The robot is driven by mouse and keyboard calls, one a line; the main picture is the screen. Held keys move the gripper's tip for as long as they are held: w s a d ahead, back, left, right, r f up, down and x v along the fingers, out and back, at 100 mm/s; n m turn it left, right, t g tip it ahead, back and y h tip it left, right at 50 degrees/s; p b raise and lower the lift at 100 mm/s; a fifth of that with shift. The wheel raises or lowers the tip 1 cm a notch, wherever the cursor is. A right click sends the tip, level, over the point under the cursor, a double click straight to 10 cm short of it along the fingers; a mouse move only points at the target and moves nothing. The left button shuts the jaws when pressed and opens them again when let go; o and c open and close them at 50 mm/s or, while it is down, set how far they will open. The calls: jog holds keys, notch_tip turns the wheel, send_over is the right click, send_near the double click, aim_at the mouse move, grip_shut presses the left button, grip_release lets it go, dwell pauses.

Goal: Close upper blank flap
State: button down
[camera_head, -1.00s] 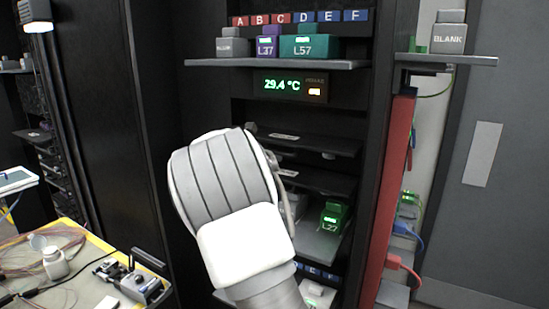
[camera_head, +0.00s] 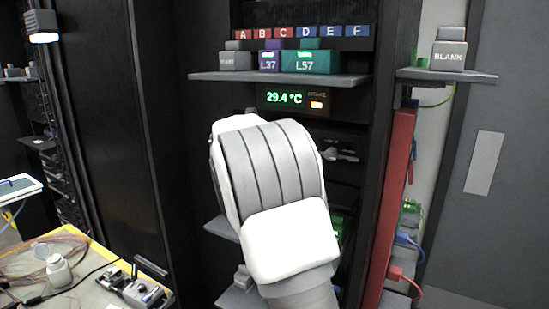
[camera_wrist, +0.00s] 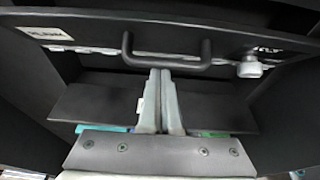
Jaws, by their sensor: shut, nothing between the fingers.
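The upper blank flap (camera_wrist: 210,40) appears as a dark panel across the top of the wrist view, with a black bar handle (camera_wrist: 166,62) and a label (camera_wrist: 44,31) at its left. My gripper (camera_wrist: 161,72) is shut and empty, with its fingertips just below the handle in the picture. I cannot tell whether they touch it. In the head view my arm hides most of the flap area, and the gripper itself is hidden.
A second dark panel (camera_wrist: 205,108) lies behind the fingers. In the head view, a shelf (camera_head: 280,77) with coloured boxes and a temperature display (camera_head: 285,98) sit above my arm. A red post (camera_head: 393,200) stands at the right, and a workbench (camera_head: 85,280) at the lower left.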

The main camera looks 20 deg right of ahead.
jog(key=shift+w+d+r+p, duration=0.25)
jog(key=shift+d+r+p, duration=0.1)
jog(key=shift+r, duration=0.45)
jog(key=shift+w+d+r+p, duration=0.25)
jog(key=shift+d+r+p, duration=0.1)
jog(key=shift+r, duration=0.4)
jog(key=shift+w+d+r+p, duration=0.25)
jog(key=shift+d+r+p, duration=0.1)
jog(key=shift+r, duration=0.45)
